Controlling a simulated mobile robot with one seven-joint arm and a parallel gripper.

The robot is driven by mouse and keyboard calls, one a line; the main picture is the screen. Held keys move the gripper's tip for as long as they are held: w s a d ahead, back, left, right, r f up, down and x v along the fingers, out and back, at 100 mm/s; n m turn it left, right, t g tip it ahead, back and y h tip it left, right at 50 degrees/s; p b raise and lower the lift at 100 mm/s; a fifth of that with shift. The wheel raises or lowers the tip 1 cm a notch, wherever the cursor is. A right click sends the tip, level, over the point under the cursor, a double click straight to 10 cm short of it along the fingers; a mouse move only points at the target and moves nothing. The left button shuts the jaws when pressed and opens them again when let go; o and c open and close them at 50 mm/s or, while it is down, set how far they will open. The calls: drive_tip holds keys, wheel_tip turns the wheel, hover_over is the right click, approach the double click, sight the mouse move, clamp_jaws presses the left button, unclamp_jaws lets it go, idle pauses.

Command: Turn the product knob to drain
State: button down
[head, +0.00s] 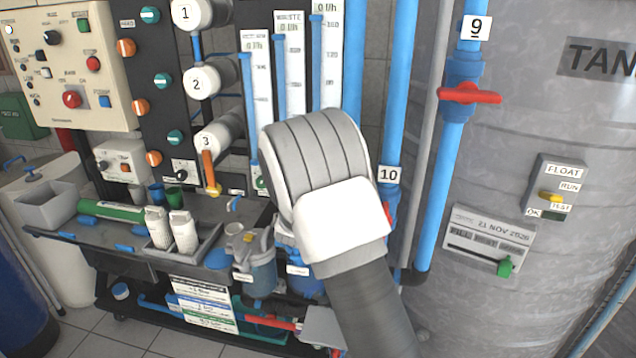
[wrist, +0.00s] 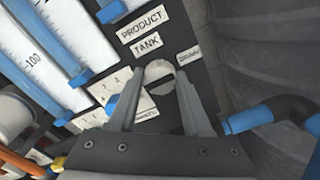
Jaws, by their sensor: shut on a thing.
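The product knob (wrist: 158,72) is a pale grey round knob on a dark panel in the wrist view. Above it to the left are the labels PRODUCT (wrist: 141,22) and TANK (wrist: 146,45). The DRAIN label (wrist: 188,54) is to its right. My gripper (wrist: 159,77) is shut on the knob, with one finger on either side. The knob's pointer direction cannot be made out. In the head view my arm hides the knob and the gripper.
In the wrist view, a small dial plate with a blue part (wrist: 111,103) lies by the left finger, and a blue pipe (wrist: 250,118) is at right. In the head view, the grey tank (head: 560,120) and red-handled valve 9 (head: 470,94) stand right of my arm.

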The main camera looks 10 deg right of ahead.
idle(0.4)
drive_tip(key=shift+c, duration=1.7)
unclamp_jaws()
drive_tip(key=v, duration=1.7)
drive_tip(key=shift+s, duration=0.25)
drive_tip(key=shift+a+f, duration=0.1)
drive_tip(key=shift+a, duration=0.05)
